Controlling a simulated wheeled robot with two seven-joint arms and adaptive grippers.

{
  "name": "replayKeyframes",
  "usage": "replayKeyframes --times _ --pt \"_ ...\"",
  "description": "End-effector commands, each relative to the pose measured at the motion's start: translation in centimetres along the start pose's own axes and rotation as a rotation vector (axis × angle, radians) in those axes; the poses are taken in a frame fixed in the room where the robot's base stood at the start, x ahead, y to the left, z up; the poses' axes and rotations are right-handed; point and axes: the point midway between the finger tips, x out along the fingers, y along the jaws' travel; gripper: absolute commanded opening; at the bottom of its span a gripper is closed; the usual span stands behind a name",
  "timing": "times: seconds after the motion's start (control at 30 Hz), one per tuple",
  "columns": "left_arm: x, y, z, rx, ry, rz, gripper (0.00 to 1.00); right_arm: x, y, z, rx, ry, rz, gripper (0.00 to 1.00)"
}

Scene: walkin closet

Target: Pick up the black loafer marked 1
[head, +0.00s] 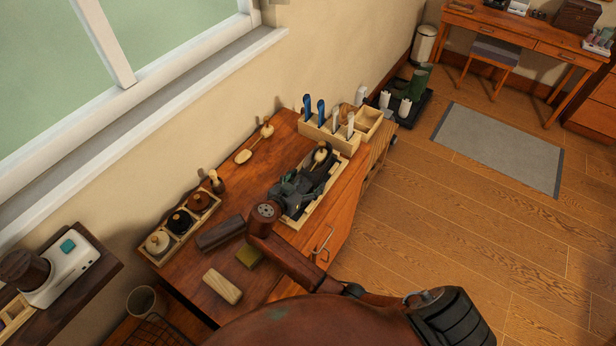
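A shallow light-wood tray (294,222) lies along the right edge of the wooden cabinet top. Dark items (322,166) lie in it, one with a light wooden knob; one may be the black loafer. No mark 1 is readable. My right gripper (290,189) comes from the lower right and is over the tray, hiding much of it. Its dark fingers blend with the dark items, so I cannot tell whether it is open, shut or touching anything. My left gripper is not in view.
Behind the tray stands a wooden holder (327,136) with blue and white-handled tools. A dark block (221,232), a green block (249,256) and a pale wood block (222,286) lie nearer.

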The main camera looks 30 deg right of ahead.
Motion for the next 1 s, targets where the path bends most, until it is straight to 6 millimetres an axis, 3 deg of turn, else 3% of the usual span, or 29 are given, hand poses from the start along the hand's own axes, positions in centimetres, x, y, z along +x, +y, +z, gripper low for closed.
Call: replayKeyframes --times 0.67,1.0 --pt "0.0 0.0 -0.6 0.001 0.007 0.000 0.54 -0.2 -0.3 0.0 -0.001 0.001 -0.005 0.27" --pt "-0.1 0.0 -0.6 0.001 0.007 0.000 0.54 -0.6 -0.4 -1.0 0.003 0.004 -0.007 0.27"
